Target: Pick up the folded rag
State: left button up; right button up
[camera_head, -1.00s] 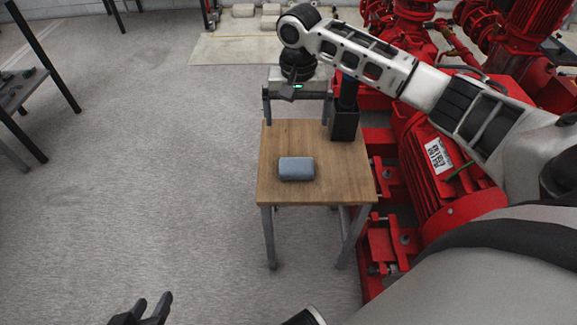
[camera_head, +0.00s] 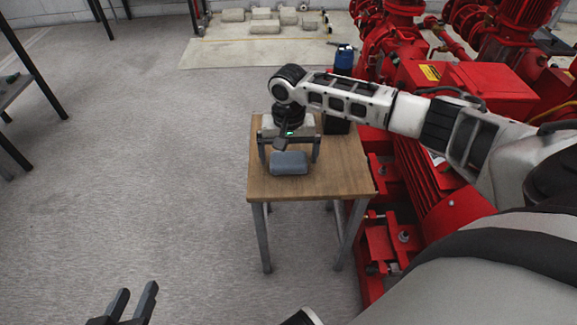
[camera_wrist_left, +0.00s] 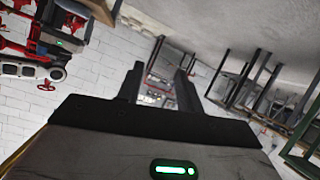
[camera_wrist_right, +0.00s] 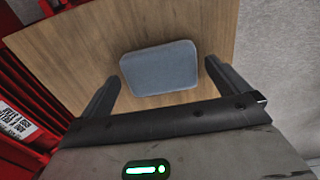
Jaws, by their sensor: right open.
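The folded rag (camera_head: 289,164) is a grey-blue rounded block lying flat on the small wooden table (camera_head: 312,186). In the right wrist view the rag (camera_wrist_right: 160,69) lies ahead of the fingertips, roughly centred between them. My right gripper (camera_head: 289,155) is open and empty, with its fingers over the table just behind the rag. In the right wrist view its two fingers (camera_wrist_right: 163,80) are wide apart. I cannot tell the exact height of the fingers above the table. My left gripper (camera_head: 133,299) is open and empty, low at the front left, away from the table.
A dark blue container (camera_head: 344,58) stands at the back right of the table. Red pump machinery (camera_head: 425,165) crowds the table's right side. Grey floor is clear on the left. A dark-framed rack (camera_head: 22,85) stands at the far left.

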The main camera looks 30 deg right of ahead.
jog(key=shift+f, duration=0.35)
jog(key=c, duration=0.9)
pick_arm(q)
jog(key=shift+s+d+r, duration=0.15)
jog(key=shift+d+r, duration=0.05)
jog(key=shift+r, duration=0.05)
pick_arm(e)
jog(key=shift+r, duration=0.15)
